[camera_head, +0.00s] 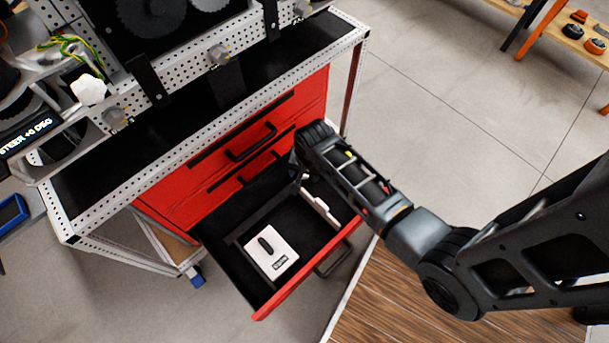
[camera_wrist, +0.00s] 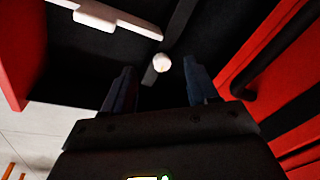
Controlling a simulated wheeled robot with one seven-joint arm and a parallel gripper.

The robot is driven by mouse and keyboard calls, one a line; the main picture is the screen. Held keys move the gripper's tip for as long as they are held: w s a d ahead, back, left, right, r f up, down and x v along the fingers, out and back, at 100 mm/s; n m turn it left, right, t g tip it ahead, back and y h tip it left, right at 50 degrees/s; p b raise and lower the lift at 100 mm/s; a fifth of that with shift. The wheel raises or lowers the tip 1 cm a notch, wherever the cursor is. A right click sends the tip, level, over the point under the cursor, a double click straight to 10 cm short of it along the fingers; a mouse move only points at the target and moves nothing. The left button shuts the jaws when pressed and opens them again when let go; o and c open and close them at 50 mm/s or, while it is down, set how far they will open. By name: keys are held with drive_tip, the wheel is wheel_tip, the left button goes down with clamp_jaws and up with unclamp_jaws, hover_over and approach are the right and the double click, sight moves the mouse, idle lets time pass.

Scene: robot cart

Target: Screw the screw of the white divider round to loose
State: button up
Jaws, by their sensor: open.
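The open red drawer (camera_head: 287,297) has a black inside. A white slotted piece that looks like the white divider (camera_head: 322,208) lies in its right part, and it shows at the top left of the wrist view (camera_wrist: 112,18). A small round white knob, seemingly the screw (camera_wrist: 162,63), sits on a dark strip (camera_wrist: 182,30) in the wrist view. My gripper (camera_wrist: 157,70) is open, its two dark fingers pointing toward the knob, which shows between the fingertips. I cannot tell whether they touch it. In the head view my gripper is mostly hidden behind my arm.
A white box with a black grip (camera_head: 272,258) lies in the drawer's left part. Closed red drawers with black handles (camera_head: 250,142) rise behind the open one. The cart's perforated top edge (camera_head: 200,140) overhangs them.

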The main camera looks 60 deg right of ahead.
drive_tip(key=w+d, duration=0.1)
drive_tip(key=d+f+m+g+b, duration=0.1)
drive_tip(key=d, duration=0.1)
drive_tip(key=w+d+m, duration=0.1)
drive_tip(key=shift+w+d+f+g+y+b, duration=0.2)
drive_tip(key=shift+w+g+y+b, duration=0.1)
drive_tip(key=shift+w+g+y, duration=0.1)
wheel_tip(320, 180, down, 8)
drive_tip(key=b, duration=0.3)
drive_tip(key=shift+r, duration=0.2)
drive_tip(key=shift+c, duration=0.3)
drive_tip(key=c, duration=1)
drive_tip(key=shift+r, duration=0.1)
